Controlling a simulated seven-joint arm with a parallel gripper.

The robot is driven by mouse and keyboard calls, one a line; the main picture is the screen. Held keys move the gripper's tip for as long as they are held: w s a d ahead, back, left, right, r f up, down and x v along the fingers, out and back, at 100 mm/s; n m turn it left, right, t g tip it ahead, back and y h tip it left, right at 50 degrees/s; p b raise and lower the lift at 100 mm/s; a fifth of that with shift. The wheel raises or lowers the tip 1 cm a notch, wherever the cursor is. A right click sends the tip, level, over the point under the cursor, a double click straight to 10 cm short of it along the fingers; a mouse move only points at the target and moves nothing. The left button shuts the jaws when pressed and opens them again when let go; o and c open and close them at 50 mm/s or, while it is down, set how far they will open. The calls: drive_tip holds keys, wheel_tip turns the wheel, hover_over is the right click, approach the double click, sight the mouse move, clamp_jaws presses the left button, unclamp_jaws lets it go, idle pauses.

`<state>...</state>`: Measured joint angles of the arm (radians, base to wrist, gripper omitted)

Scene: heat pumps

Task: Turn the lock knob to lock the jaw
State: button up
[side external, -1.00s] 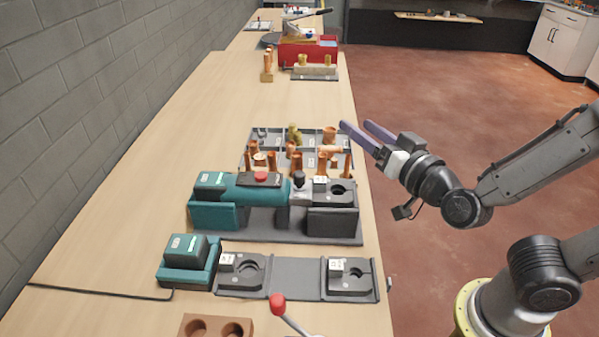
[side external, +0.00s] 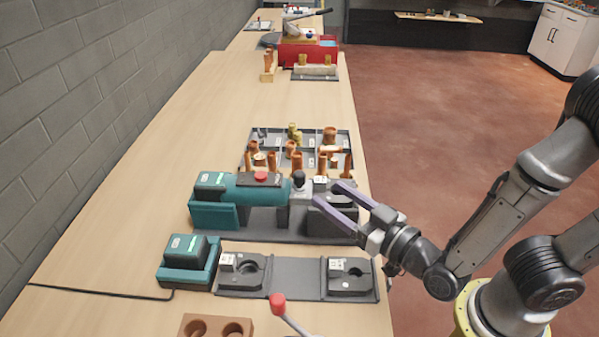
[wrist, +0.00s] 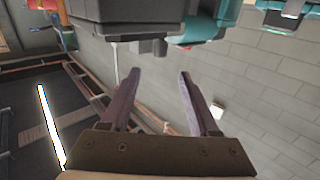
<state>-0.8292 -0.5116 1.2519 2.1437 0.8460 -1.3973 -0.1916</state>
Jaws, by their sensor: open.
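The teal and black press tool (side external: 262,193) stands on a dark base plate on the bench. A small black round-topped knob (side external: 298,180) stands upright on its grey head; I take it as the lock knob. Right of it is the dark jaw block (side external: 318,221), partly hidden by my gripper. My gripper (side external: 327,194) is open and empty, its two purple fingers pointing left across the jaw block toward the knob. I cannot tell whether they touch. In the wrist view, the open fingers (wrist: 160,73) have nothing between them; dark and teal machine parts (wrist: 205,22) are at the top.
A second teal unit (side external: 187,262) with a dark plate carrying two holed blocks lies nearer the camera. A tray (side external: 258,133) of copper fittings is behind the tool. A red-balled lever (side external: 278,304) and brown holed block (side external: 215,326) are in front. Bare bench lies left.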

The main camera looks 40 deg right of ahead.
sight(304, 176)
drive_tip(key=w, duration=1)
clamp_jaws()
